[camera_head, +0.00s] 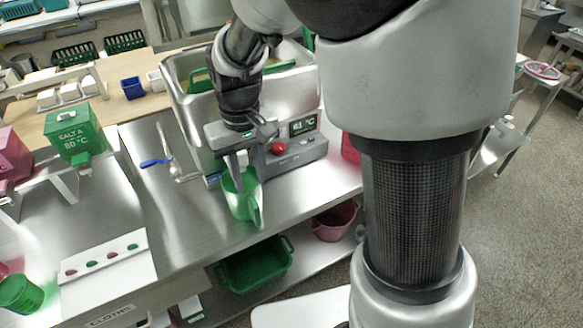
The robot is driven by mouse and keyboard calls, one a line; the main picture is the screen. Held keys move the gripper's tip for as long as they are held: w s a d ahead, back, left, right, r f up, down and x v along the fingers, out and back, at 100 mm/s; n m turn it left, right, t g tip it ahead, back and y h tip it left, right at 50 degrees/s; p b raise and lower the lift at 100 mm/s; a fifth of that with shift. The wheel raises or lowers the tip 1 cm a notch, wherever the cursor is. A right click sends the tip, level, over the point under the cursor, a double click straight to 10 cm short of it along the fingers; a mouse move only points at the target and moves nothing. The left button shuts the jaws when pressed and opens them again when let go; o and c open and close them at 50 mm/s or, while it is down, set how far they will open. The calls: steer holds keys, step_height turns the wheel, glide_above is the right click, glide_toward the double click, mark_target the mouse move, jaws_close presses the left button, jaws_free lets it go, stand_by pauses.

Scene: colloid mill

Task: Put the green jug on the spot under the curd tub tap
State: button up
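The green jug (239,204) is upright at the front of the steel bench, its handle toward the lower right. I cannot tell whether its base touches the bench. My gripper (246,176) points down at the jug's mouth, with its two fingers apart at the rim. Whether they close on the jug is hidden. The curd tub (191,109) is the large steel vat behind, with a control box showing a red button on its front. A steel pipe with a blue lever (155,162) stands left of the tub. My gripper and the jug cover much of the tub's lower front, and I cannot make out the tap or spot.
A white holder (107,269) and a green cup (20,294) are at front left. A green crate (254,265) and pink bucket (333,222) sit on the lower shelf. Bare bench lies left of the jug.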

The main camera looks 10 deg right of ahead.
steer(key=s+d+r+m+t, duration=0.3)
steer(key=s+d+r+t, duration=0.2)
steer(key=s+d+r, duration=0.6)
steer(key=s+r, duration=0.3)
steer(key=shift+d+r, duration=0.3)
